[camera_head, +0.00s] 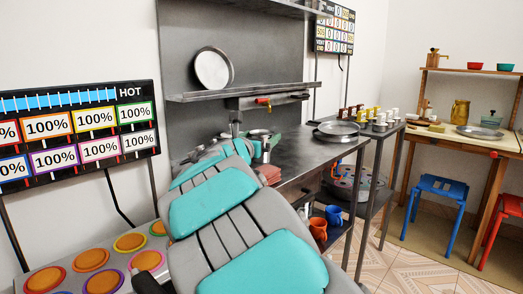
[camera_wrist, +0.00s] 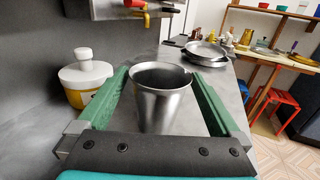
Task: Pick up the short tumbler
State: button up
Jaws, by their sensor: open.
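A grey metal tumbler (camera_wrist: 163,105), wide at the rim and narrower below, stands upright on the grey counter in the wrist view. My gripper (camera_wrist: 165,82) is open, with one green finger on each side of the tumbler. A gap shows between the tumbler and each finger. The front bar of my gripper hides the tumbler's foot. In the head view my gripper (camera_head: 258,146) is at the counter's back left, mostly hidden behind my arm.
A white-and-yellow lidded pot (camera_wrist: 85,78) stands just outside my left finger. Metal pans (camera_wrist: 205,52) lie farther along the counter (camera_head: 298,160). A tap with a red handle (camera_wrist: 137,6) is on the wall above. Blue (camera_head: 436,200) and red stools stand at right.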

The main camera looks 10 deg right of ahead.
jog(key=shift+w+d, duration=0.2)
jog(key=shift+w, duration=0.2)
jog(key=c, duration=1.2)
jog(key=shift+o, duration=0.2)
jog(key=shift+r, duration=0.2)
